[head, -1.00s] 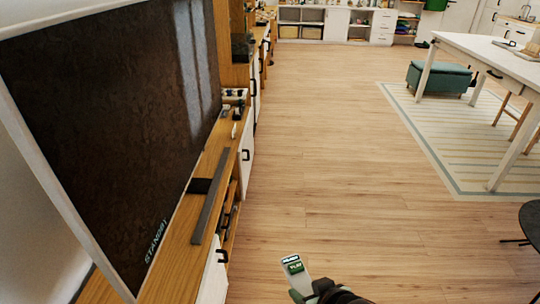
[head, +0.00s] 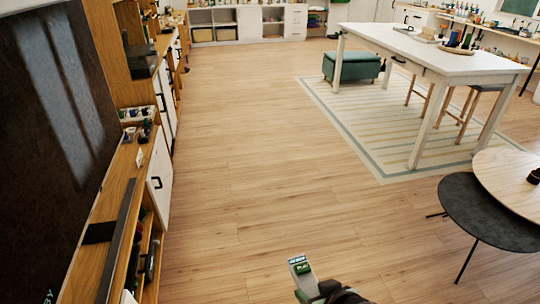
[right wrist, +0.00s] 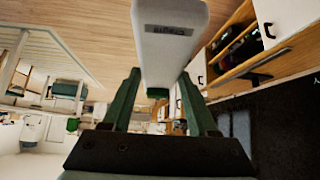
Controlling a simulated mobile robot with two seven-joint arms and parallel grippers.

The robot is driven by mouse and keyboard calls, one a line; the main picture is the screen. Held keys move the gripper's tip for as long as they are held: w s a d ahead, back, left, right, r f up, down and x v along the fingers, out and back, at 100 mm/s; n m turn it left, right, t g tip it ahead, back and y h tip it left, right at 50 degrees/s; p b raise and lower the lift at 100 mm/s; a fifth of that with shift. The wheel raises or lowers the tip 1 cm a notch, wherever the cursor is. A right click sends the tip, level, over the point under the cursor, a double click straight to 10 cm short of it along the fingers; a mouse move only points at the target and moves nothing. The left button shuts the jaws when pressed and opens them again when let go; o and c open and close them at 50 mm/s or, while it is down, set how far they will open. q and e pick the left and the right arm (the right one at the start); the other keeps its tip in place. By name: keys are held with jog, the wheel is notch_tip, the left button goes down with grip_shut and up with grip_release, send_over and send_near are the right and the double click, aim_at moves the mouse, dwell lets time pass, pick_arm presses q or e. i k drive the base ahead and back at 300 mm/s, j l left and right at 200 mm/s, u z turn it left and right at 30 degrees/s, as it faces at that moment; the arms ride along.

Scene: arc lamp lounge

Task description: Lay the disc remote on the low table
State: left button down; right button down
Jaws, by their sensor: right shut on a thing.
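The disc remote (head: 300,268), pale grey with a green label marked PLAY, is in my right gripper (head: 320,291) at the bottom of the head view. In the right wrist view the pale remote (right wrist: 170,40) sticks out between the two green fingers (right wrist: 160,95), which are shut on it. At the right edge of the head view stand two low round tops: a light wood one (head: 510,180) and a dark grey one (head: 480,212) partly under it. I cannot tell which the task calls the low table. The remote is well left of both. My left gripper is not in view.
A long wooden cabinet (head: 120,195) with a large dark screen (head: 50,130) runs along the left. A tall white table (head: 440,60) with stools stands on a striped rug (head: 370,125). A small black object (head: 534,176) is on the wood top. The middle floor is clear.

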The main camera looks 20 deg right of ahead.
aim_at(487, 216)
jog(key=i+l+z, duration=0.25)
jog(key=z, duration=0.15)
jog(key=i+l+z, duration=0.25)
jog(key=z, duration=0.2)
jog(key=i+l+z, duration=0.15)
jog(key=i+z, duration=0.65)
jog(key=i+l+z, duration=0.15)
jog(key=i, duration=0.35)
jog(key=i+l+z, duration=0.15)
jog(key=i, duration=0.4)
jog(key=i+l+u, duration=0.1)
jog(key=i+l, duration=0.15)
jog(key=i+l+u, duration=0.1)
jog(key=l, duration=0.4)
jog(key=i+l+u, duration=0.15)
jog(key=l, duration=0.15)
jog(key=i+l+u, duration=0.15)
jog(key=l, duration=0.2)
jog(key=i+l+u, duration=0.15)
jog(key=l, duration=0.2)
jog(key=k, duration=0.05)
